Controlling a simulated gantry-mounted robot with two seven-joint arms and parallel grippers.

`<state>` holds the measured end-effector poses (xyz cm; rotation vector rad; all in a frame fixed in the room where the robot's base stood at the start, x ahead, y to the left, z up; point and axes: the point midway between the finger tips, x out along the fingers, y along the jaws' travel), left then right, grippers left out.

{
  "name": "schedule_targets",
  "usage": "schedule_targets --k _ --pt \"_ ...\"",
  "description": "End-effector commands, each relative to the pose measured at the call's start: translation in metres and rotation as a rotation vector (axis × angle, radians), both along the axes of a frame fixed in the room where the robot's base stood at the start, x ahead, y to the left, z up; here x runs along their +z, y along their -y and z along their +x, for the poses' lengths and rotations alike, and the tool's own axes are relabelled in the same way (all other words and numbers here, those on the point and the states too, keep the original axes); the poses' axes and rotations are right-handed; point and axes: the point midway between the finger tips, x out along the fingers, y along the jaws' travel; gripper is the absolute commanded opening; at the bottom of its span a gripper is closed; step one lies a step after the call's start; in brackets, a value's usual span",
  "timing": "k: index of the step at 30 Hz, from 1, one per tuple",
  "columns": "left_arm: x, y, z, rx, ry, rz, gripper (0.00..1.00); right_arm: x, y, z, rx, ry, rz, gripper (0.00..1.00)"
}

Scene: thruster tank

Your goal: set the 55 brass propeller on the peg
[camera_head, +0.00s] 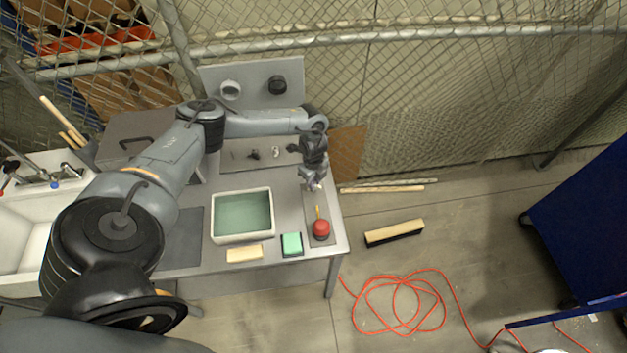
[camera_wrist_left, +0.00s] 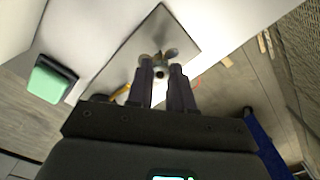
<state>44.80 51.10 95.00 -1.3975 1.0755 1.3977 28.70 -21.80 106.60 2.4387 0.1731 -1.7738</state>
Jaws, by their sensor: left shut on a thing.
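My left gripper (camera_head: 313,184) is over the right end of the workbench, pointing down. It is shut on a small propeller (camera_wrist_left: 158,60), seen between the fingertips in the left wrist view. Brownish and grey parts of the propeller show, but its number cannot be read. A grey plate (camera_head: 328,236) lies below the gripper on the bench. It also shows in the left wrist view (camera_wrist_left: 182,32), behind the propeller. I cannot make out the peg; the gripper and propeller cover part of the plate. My right gripper is not in view.
A red-topped thing (camera_head: 321,229) and a thin orange-yellow stick (camera_head: 317,212) are on the plate. A water-filled tank (camera_head: 213,225), a green sponge (camera_head: 291,244) and a tan block (camera_head: 244,254) lie left. A tray (camera_head: 232,160) of small parts is behind.

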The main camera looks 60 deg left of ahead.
Motion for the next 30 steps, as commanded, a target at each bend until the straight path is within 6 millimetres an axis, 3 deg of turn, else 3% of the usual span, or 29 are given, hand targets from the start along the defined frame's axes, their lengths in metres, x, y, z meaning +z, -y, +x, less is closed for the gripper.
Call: schedule_targets --k 30 --pt "-0.014 0.0 0.0 0.0 0.0 0.0 0.0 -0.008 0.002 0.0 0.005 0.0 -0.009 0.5"
